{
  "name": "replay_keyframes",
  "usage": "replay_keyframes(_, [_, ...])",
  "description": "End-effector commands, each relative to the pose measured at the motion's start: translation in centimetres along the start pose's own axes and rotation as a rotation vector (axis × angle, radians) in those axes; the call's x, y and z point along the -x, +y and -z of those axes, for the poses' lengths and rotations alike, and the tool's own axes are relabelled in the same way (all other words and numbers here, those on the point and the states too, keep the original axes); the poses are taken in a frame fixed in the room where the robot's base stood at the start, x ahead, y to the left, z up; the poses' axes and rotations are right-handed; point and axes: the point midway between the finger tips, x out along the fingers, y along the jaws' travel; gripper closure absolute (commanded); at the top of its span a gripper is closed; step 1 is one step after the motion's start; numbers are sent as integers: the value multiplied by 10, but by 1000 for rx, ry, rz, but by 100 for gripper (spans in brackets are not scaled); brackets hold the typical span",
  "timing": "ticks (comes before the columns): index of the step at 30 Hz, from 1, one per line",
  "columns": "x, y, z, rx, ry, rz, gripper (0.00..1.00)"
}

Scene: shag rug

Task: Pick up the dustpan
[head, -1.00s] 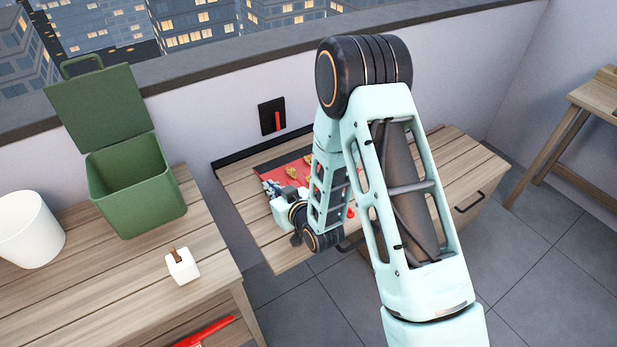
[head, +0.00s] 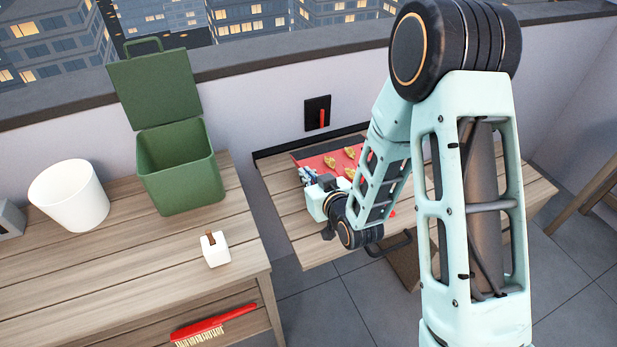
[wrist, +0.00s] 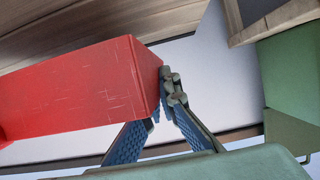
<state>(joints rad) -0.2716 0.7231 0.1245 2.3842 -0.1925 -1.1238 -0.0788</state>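The red dustpan (head: 318,161) with several yellow crumpled bits on it is over the slatted wooden cabinet top by the wall. My arm hides much of it. A small red part shows right of my forearm. My gripper (head: 306,176) is at its left edge. In the wrist view, the dustpan's red wall (wrist: 75,92) fills the left, and its corner lies between the blue-padded fingers of my gripper (wrist: 165,100). The fingers are closed in on that edge, one partly hidden behind it. I cannot tell whether the dustpan is clear of the cabinet top.
A green bin (head: 180,172) with its lid up, a white bucket (head: 72,198) and a small white holder (head: 215,250) stand on the left wooden table. A red brush (head: 212,326) lies on its lower shelf. A black wall plate (head: 317,112) is behind the cabinet. Tiled floor lies between and right.

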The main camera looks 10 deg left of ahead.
Motion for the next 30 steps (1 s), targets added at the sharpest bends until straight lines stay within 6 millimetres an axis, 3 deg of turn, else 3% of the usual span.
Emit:
replay_keyframes(6, [28,-12,20,2,4,0,100])
replay_keyframes(14, [55,-26,24,2,2,1,100])
replay_keyframes(30, [70,-34,32,-1,-3,2,100])
